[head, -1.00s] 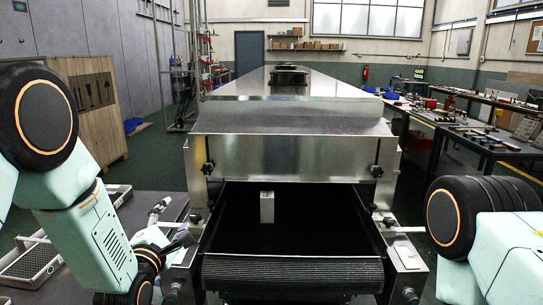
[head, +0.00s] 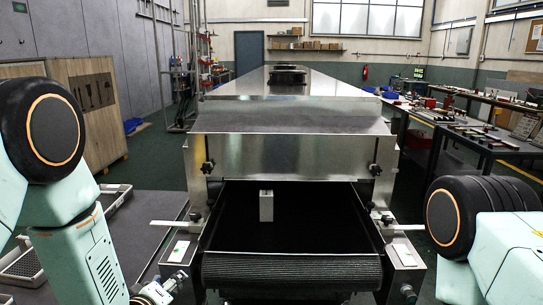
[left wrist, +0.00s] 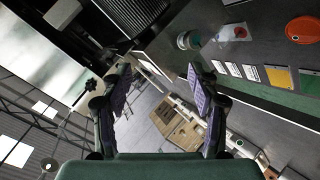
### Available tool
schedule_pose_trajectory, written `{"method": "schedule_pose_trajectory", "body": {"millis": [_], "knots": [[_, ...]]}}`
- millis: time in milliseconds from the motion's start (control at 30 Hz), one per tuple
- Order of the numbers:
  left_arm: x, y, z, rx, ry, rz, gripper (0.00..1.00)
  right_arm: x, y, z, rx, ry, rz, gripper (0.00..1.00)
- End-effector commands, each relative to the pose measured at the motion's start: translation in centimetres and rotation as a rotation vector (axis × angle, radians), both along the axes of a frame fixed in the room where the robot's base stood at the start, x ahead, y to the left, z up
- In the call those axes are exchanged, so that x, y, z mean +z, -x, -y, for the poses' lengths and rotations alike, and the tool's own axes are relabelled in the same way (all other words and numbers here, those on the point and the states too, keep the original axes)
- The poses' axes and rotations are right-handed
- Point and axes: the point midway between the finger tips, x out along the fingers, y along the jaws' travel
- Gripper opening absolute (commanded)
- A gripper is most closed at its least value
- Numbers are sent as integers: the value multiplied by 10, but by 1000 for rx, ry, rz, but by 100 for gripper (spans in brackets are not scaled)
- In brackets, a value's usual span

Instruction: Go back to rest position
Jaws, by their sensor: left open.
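My left arm comes in at the left of the head view and bends down past the bottom edge. Only a small part of its end shows there, low beside the dryer's left front corner. In the left wrist view my left gripper (left wrist: 160,92) is open, its two padded fingers wide apart with nothing between them. My right arm shows at the right of the head view, but its gripper is out of view. A small pale block (head: 266,206) stands upright on the black conveyor belt (head: 310,235), apart from both arms.
The steel tunnel dryer (head: 290,155) fills the middle. A dark table with a perforated metal tray (head: 25,268) is at left, before a wooden crate (head: 90,110). Cluttered workbenches (head: 480,135) stand at right.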

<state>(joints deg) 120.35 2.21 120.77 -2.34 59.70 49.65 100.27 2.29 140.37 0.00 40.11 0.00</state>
Motion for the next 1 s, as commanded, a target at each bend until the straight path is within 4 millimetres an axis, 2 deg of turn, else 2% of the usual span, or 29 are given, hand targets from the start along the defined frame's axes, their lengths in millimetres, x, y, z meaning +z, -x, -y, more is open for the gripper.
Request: {"method": "schedule_pose_trajectory", "body": {"millis": [33, 100, 167, 300, 400, 500, 600, 700, 733, 833, 1000], "knots": [[-20, 21, 0, -51, -81, -77, 61, 0, 0, 0, 0, 0, 0, 68], [-46, 53, 0, -136, -194, -185, 61, 0, 0, 0, 0, 0, 0, 68], [-68, 84, 0, -222, -282, -282, 61, 0, 0, 0, 0, 0, 0, 68], [-112, 165, 0, -444, -440, -511, 61, 0, 0, 0, 0, 0, 0, 68], [-133, 227, 0, -597, -497, -661, 61, 0, 0, 0, 0, 0, 0, 68], [-146, 284, 1, -703, -502, -790, 61, 0, 0, 0, 0, 0, 0, 68], [-152, 328, 1, -739, -471, -887, 61, 0, 0, 0, 0, 0, 0, 68], [-157, 356, 1, -755, -450, -942, 61, 0, 0, 0, 0, 0, 0, 68], [-159, 359, 1, -756, -447, -950, 61, 0, 0, 0, 0, 0, 0, 68], [-162, 366, 1, -759, -442, -964, 61, 0, 0, 0, 0, 0, 0, 68], [-162, 365, 1, -758, -442, -963, 61, 0, 0, 0, 0, 0, 0, 68]]}}
